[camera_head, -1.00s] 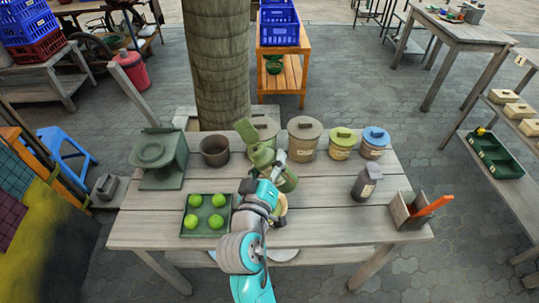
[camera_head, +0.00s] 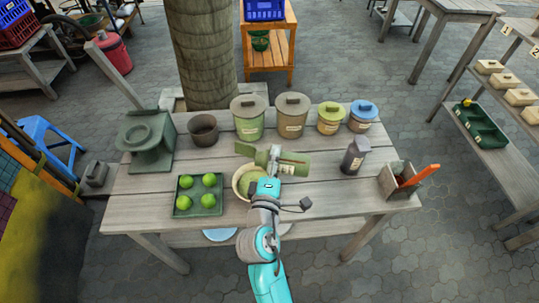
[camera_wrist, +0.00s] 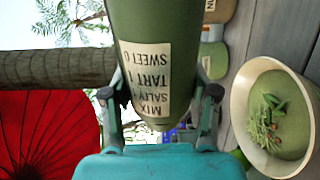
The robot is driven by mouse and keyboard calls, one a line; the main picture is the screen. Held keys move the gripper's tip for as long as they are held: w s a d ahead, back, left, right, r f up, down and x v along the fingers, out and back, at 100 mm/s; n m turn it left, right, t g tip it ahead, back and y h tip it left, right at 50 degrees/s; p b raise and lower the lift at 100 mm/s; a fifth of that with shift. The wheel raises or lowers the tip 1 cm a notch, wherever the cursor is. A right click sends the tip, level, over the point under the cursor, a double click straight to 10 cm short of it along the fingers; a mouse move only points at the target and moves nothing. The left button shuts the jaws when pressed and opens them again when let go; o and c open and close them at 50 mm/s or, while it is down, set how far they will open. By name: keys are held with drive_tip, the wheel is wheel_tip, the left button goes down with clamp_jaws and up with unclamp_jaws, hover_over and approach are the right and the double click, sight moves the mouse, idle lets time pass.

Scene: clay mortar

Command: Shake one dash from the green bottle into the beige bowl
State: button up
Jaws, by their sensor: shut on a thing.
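My gripper (camera_head: 272,172) is shut on the green bottle (camera_head: 294,164) and holds it above the table. The bottle lies nearly level, its narrow end and a flat green flap to the left. In the wrist view the bottle (camera_wrist: 150,30) sits between my fingers (camera_wrist: 158,98), its label upside down; its end is out of frame. The beige bowl (camera_head: 238,186) stands on the table below and left of the bottle, partly hidden by my gripper. The wrist view shows the bowl (camera_wrist: 241,120) at the right, with green contents and leafy bits. No falling drops are visible.
A green tray (camera_head: 183,208) of green balls stands left of the bowl. Several lidded pots (camera_head: 291,124) and a brown pot (camera_head: 203,136) line the back. A dark bottle (camera_head: 353,160) and a box (camera_head: 388,184) with an orange handle stand at the right.

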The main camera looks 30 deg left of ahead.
sight(264, 158)
drive_tip(key=shift+a+r+n, duration=0.1)
drive_tip(key=shift+r+n, duration=0.55)
drive_tip(key=shift+n, duration=0.5)
drive_tip(key=shift+a+r+n, duration=0.1)
drive_tip(key=shift+r+n, duration=0.55)
drive_tip(key=shift+n, duration=0.5)
drive_tip(key=shift+s, duration=0.1)
drive_tip(key=shift+f, duration=0.1)
wheel_tip(264, 158, down, 2)
drive_tip(key=m, duration=0.4)
drive_tip(key=shift+d+m, duration=0.15)
drive_tip(key=shift+m, duration=0.65)
drive_tip(key=m, duration=0.1)
drive_tip(key=a+r+m, duration=0.1)
drive_tip(key=m, duration=0.1)
drive_tip(key=a+r+m, duration=0.1)
drive_tip(key=m, duration=0.1)
drive_tip(key=shift+s+r, duration=0.1)
drive_tip(key=shift+s, duration=0.25)
drive_tip(key=shift+a, duration=0.1)
